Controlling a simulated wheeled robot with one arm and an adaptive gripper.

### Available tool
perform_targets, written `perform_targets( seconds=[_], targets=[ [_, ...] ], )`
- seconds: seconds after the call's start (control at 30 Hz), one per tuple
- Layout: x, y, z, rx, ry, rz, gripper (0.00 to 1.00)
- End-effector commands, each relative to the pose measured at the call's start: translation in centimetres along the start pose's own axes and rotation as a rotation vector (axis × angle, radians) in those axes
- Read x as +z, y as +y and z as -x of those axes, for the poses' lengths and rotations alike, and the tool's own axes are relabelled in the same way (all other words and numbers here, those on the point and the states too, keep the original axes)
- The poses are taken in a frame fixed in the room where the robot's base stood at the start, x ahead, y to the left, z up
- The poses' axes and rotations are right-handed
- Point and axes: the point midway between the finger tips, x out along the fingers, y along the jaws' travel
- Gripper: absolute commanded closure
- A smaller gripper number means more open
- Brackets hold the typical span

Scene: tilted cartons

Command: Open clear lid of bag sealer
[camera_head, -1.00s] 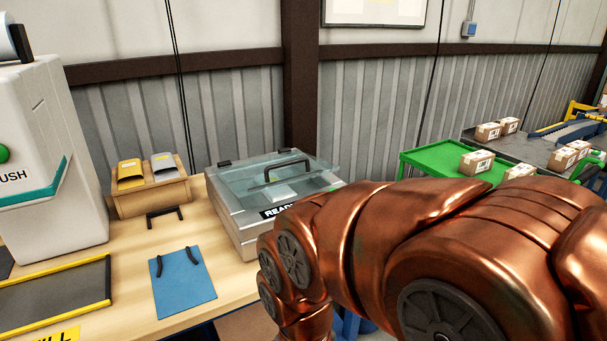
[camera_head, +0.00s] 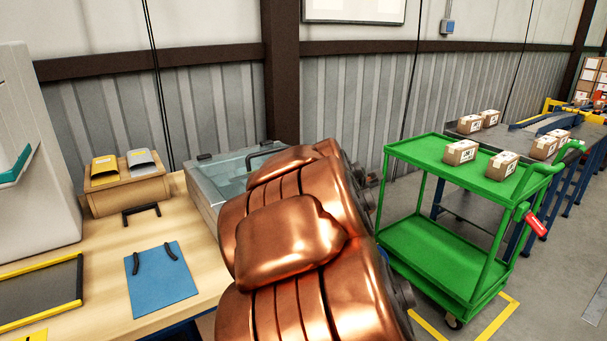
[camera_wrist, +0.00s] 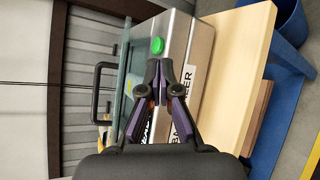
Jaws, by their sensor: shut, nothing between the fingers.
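The bag sealer (camera_head: 203,205) is a silver box on the wooden table, mostly hidden behind my arm in the head view. Its clear lid (camera_head: 228,170) and black handle (camera_head: 262,152) show past the arm. The wrist view is turned sideways: the silver body (camera_wrist: 195,50) with a green button (camera_wrist: 158,45), the lid's glassy edge (camera_wrist: 121,75) and the handle (camera_wrist: 101,85) show there. My gripper (camera_wrist: 158,68) is shut and empty in front of the sealer's labelled face, beside the button. I cannot tell whether it touches the sealer or how far the lid is raised.
A green cart (camera_head: 430,155) with cartons stands right of my arm. A blue bag (camera_head: 161,281), a wooden holder with mailers (camera_head: 125,190) and a yellow-edged tray (camera_head: 40,290) lie on the table. A blue bin (camera_wrist: 287,18) shows in the wrist view.

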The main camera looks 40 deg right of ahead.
Motion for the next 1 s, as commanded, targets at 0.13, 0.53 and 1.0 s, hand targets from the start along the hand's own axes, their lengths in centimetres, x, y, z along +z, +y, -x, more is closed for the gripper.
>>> perform_targets(
  seconds=[0.13,0.53,1.0],
  targets=[
    [0.8,0.3,-3.0,0.142,0.003,0.275,1.00],
    [-1.5,-0.9,-6.8,0.545,0.027,0.927,1.00],
    [-3.8,-2.0,-6.8,0.757,0.016,1.144,1.00]
  ],
)
